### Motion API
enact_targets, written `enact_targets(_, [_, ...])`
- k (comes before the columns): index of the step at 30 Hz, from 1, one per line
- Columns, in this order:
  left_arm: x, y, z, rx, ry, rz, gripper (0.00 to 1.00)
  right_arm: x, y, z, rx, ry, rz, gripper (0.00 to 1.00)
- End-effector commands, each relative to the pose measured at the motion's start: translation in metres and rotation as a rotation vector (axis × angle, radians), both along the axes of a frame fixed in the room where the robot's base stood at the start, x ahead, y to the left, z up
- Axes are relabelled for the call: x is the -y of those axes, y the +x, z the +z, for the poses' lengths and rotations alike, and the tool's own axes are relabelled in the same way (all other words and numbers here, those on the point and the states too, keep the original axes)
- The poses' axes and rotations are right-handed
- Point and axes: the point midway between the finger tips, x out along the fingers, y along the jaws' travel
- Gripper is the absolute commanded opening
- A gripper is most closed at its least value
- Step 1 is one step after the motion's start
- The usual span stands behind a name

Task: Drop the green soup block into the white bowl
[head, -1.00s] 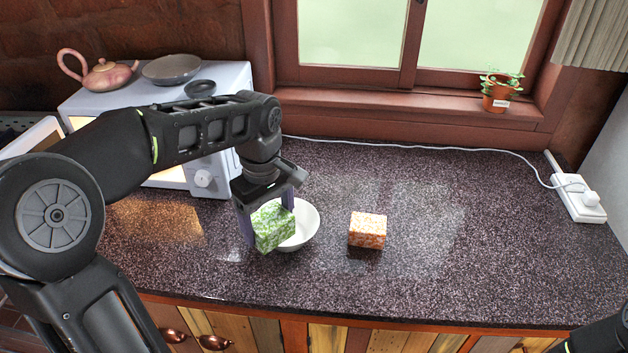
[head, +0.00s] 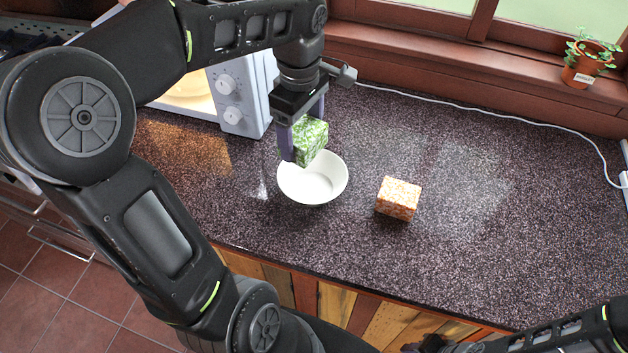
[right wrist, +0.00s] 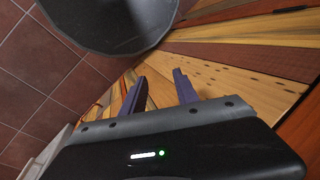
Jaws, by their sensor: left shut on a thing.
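The green speckled soup block (head: 314,139) is held between the fingers of my left gripper (head: 303,142), which is shut on it. In the head view the block overlaps the back rim of the white bowl (head: 318,187). The block appears raised above the counter; its exact height over the bowl is hard to tell. The visible inside of the bowl is empty. In the right wrist view, the fingers of my right gripper (right wrist: 160,88) are apart with nothing between them, low by the wooden cabinet fronts.
An orange speckled block (head: 398,198) sits on the dark counter (head: 480,240) to the right of the bowl. A white microwave (head: 243,98) stands behind left. A potted plant (head: 585,65) is on the windowsill, and a white cable runs along the back. The counter's right is clear.

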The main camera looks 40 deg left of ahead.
Motion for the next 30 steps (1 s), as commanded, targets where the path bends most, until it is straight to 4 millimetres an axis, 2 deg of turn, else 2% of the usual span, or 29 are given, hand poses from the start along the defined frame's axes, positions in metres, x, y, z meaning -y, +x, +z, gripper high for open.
enact_targets(6, [0.0,0.0,-0.029,-0.001,0.0,0.0,0.21,-0.002,0.001,-0.022,0.008,0.005,0.001,0.36])
enact_targets(12, [0.0,0.0,-0.048,0.001,0.0,0.0,0.21,-0.003,0.004,-0.034,0.014,0.009,0.003,0.36])
enact_targets(24, [0.0,0.0,-0.052,0.001,0.0,-0.001,0.21,-0.003,0.004,-0.036,0.016,0.011,0.004,0.36])
enact_targets(25, [0.0,0.0,-0.051,0.001,0.0,-0.001,0.78,-0.003,0.004,-0.036,0.016,0.011,0.004,0.36])
enact_targets(30, [0.0,0.0,-0.052,0.001,0.0,-0.001,0.92,-0.003,0.004,-0.036,0.016,0.011,0.003,0.36])
